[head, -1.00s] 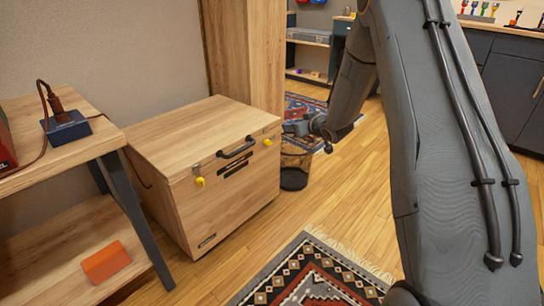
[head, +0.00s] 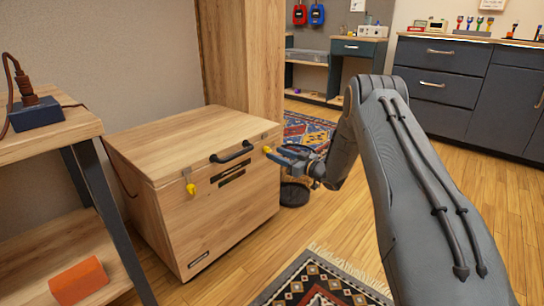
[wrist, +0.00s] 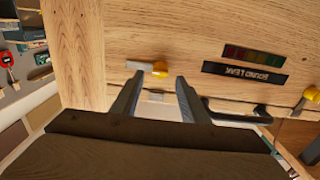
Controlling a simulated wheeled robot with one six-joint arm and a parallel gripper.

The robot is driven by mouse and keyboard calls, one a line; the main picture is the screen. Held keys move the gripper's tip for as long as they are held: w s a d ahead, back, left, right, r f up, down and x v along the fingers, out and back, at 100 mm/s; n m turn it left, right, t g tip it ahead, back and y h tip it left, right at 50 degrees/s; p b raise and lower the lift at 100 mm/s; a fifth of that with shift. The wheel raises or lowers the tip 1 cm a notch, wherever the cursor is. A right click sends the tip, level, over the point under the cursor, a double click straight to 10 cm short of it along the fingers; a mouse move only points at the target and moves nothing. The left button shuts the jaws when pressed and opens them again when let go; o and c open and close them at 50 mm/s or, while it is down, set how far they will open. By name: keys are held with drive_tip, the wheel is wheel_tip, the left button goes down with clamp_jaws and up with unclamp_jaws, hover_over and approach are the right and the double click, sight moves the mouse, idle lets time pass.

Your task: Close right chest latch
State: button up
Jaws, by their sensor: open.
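The wooden chest (head: 190,230) stands with its lid (head: 190,140) down. Its right latch (head: 267,149), with a yellow tip, is near the top right of the front face. In the wrist view, which is turned over, the right latch (wrist: 157,68) shows its yellow tip and metal arm just beyond the fingertips. My gripper (head: 279,156) is at the right latch in the head view. In the wrist view my gripper (wrist: 153,82) is open, with one finger on each side of a small metal plate. I cannot tell whether the fingers touch the latch.
The left latch (head: 190,188) also has a yellow tip. A black handle (head: 232,152) sits between the latches, above dark labels (head: 231,177). A wooden shelf (head: 50,145) stands close on the left, and a waste basket (head: 294,194) behind my gripper. Floor is open on the right.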

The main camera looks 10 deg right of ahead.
sight(270, 151)
drive_tip(key=shift+b+x, duration=0.5)
drive_tip(key=shift+x, duration=1.2)
clamp_jaws()
drive_tip(key=c, duration=1)
unclamp_jaws()
